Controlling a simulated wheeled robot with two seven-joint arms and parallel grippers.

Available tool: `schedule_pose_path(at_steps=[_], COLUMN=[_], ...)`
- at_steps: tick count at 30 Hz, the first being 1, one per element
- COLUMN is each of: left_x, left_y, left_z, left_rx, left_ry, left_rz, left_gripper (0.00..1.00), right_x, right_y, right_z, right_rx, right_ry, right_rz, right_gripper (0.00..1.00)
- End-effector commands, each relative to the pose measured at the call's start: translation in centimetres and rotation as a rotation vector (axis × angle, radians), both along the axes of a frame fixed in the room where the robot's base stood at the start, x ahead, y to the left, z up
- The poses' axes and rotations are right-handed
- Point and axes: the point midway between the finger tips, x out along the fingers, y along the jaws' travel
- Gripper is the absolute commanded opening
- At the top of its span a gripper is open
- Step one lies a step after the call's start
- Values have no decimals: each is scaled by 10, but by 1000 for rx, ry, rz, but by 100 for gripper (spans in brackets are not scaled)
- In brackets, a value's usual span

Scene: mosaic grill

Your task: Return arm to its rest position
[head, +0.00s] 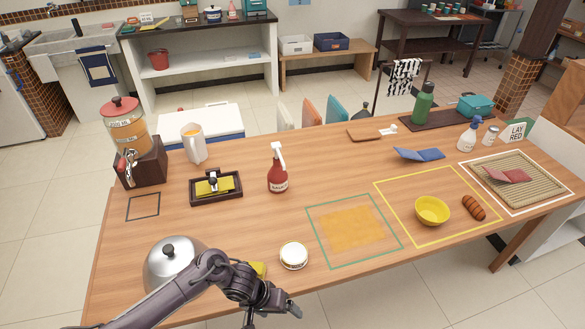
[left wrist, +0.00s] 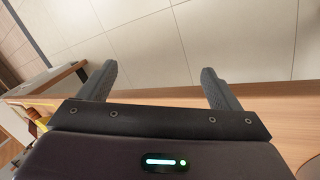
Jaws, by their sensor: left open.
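My left arm (head: 170,298) comes in from the lower left of the head view, over the near edge of the wooden table (head: 300,175). My left gripper (head: 286,305) is at that edge, just below a white round jar (head: 293,256) and apart from it. In the left wrist view the two fingers (left wrist: 158,78) are spread with nothing between them; floor tiles and the table edge show behind. My right arm and gripper are not in view.
A silver dome lid (head: 170,262) stands by my left forearm. A yellow thing (head: 259,269) shows partly behind my wrist. A red spray bottle (head: 278,172), yellow bowl (head: 432,210) and sausage-like brown item (head: 473,207) stand farther off. Tiled floor (head: 480,300) is clear.

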Motion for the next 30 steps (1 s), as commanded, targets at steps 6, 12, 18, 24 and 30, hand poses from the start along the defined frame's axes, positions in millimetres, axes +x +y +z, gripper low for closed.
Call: schedule_pose_path(at_steps=[6, 12, 18, 24, 30], left_x=[-16, -88, -200, -288, -318], left_y=[17, 81, 143, 181, 193], left_z=[-123, -235, -310, -339, -345], left_rx=[-92, 40, 236, 373, 417], left_ry=[-107, -186, -163, -108, -85], left_rz=[82, 119, 76, 5, -29], left_gripper=[85, 85, 85, 85, 85], right_x=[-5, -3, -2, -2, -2], right_y=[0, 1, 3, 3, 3], right_z=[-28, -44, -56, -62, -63], right_rx=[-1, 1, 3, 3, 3], right_ry=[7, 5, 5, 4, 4], right_rz=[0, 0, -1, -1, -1], right_gripper=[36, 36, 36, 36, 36])
